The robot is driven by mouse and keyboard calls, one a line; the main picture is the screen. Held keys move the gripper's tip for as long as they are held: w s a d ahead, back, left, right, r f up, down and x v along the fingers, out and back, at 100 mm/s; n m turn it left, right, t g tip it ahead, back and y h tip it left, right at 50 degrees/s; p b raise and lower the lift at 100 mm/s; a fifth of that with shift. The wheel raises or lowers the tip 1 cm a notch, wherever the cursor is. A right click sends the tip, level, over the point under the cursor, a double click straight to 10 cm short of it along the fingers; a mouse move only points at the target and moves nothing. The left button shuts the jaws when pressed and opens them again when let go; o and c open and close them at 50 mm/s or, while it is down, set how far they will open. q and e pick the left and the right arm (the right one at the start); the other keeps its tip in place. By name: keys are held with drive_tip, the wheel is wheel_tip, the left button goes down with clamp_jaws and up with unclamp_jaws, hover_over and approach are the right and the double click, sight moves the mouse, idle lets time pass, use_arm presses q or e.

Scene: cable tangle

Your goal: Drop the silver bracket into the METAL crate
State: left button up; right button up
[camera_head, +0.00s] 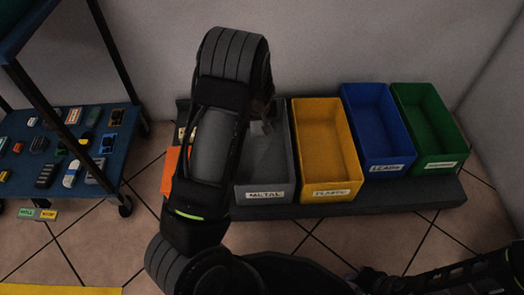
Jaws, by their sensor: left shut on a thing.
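The grey METAL crate (265,193) stands on the dark platform, left of the yellow crate, its left part hidden by my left arm. My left gripper (262,108) is over the back end of this crate, mostly hidden behind my arm. It is shut on a small silvery piece (261,127), which looks like the silver bracket; its shape is hard to make out. My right gripper (372,281) is low at the bottom right, dark and away from the crates; its fingers are not clear.
A yellow PLASTIC crate (328,191), a blue crate (388,166) and a green crate (430,160) stand to the right. An orange crate (170,175) shows left of my arm. A blue shelf cart (125,150) holds several small parts at the left.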

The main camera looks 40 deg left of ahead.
use_arm(q)
drive_tip(key=o, duration=1.5)
drive_tip(key=p+v, duration=0.3)
drive_tip(key=v, duration=0.5)
drive_tip(key=shift+p, duration=0.3)
